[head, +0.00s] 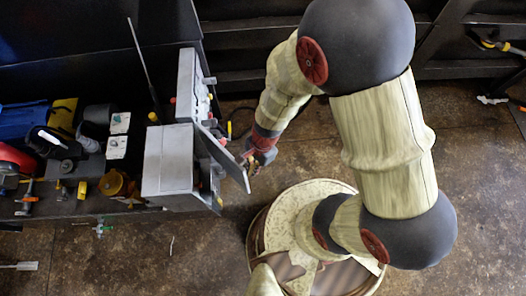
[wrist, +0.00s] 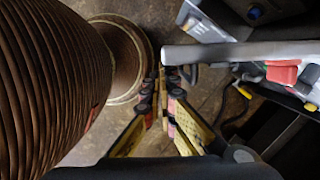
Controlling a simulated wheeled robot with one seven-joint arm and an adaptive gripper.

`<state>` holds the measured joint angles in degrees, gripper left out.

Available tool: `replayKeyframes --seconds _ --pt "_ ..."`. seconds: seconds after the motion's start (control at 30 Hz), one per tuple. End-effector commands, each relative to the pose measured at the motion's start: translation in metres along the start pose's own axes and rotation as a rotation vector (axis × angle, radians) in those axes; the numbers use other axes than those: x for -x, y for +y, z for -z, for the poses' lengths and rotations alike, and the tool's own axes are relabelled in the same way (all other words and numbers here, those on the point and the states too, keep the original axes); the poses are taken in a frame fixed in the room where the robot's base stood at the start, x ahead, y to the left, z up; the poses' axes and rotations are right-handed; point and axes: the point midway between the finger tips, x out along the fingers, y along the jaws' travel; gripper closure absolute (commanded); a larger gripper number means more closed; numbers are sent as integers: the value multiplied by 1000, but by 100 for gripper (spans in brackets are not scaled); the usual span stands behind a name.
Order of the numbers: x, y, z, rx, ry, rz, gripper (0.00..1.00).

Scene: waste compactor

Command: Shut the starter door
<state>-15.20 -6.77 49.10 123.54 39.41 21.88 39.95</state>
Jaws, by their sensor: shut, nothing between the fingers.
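The starter door (head: 225,158) is a thin grey panel standing open at an angle from the front of the grey starter box (head: 168,160). In the wrist view the door (wrist: 245,51) shows nearly edge-on as a pale bar. My gripper (head: 252,165) is beside the door's free end, on its right side in the head view. In the wrist view my gripper (wrist: 163,78) has its fingertips together and empty, close to the door's left end. I cannot tell whether they touch it. The box's inside is mostly hidden in the head view.
A second grey box (head: 187,85) with coloured buttons stands behind. A red switch (wrist: 283,73) shows in the wrist view. The brown floor (head: 480,190) at right is clear.

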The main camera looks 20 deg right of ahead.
Motion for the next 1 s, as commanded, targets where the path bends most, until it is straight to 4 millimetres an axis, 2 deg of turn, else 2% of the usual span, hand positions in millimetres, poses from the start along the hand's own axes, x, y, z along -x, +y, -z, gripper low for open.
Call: replayKeyframes --seconds 0.03,0.27,0.6,0.73,1.0 --pt "-3 2 -12 -29 1 8 100" --pt "-15 3 -60 -211 0 54 100" --pt "-30 -10 -122 -459 -1 115 100" --pt "-34 -16 -139 -533 0 133 100" --pt "-40 -29 -160 -537 0 135 100"
